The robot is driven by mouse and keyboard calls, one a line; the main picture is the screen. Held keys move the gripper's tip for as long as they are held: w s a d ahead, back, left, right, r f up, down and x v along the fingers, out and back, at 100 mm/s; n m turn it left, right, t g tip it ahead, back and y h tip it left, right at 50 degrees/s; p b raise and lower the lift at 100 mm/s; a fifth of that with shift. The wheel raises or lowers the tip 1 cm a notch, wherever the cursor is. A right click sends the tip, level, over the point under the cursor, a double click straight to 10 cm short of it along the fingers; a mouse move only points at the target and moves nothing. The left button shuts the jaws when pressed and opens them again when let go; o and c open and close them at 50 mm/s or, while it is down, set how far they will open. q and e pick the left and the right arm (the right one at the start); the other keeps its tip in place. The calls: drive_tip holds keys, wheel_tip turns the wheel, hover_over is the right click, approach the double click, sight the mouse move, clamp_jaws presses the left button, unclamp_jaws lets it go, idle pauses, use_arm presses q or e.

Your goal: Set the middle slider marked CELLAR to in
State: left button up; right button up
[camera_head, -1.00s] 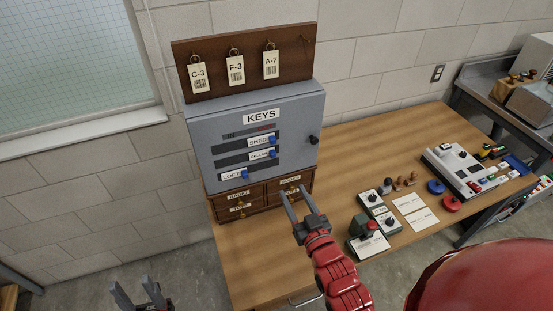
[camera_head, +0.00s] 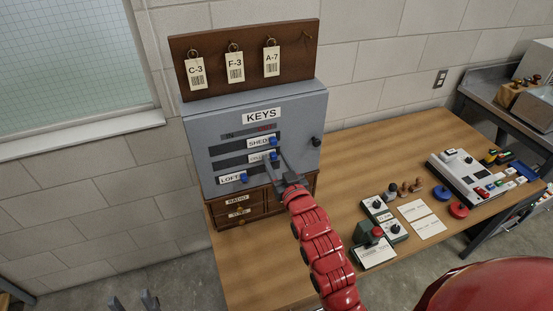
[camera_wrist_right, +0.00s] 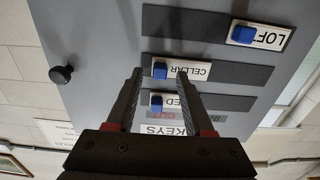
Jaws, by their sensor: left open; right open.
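The grey KEYS cabinet (camera_head: 203,135) has three slots with blue slider knobs. The middle CELLAR slider knob (camera_head: 273,156) is at the right part of its slot, under OUT; its label plate is left of it, partly covered by my finger. My right gripper (camera_head: 278,159) is open at the CELLAR knob. In the right wrist view, turned upside down, the CELLAR knob (camera_wrist_right: 160,70) appears between the two fingertips; contact cannot be told. My left gripper (camera_head: 132,303) is open at the bottom edge, away from the cabinet.
The SHED knob (camera_head: 273,141) is just above, also toward OUT. The LOFT knob (camera_head: 244,178) is below, toward IN. A black door knob (camera_head: 316,142) is at right. Small drawers (camera_head: 238,200) are under the cabinet. Control boxes (camera_head: 374,248) stand on the table at right.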

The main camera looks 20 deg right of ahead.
drive_tip(key=shift+w, duration=0.1)
clamp_jaws()
idle(1.4)
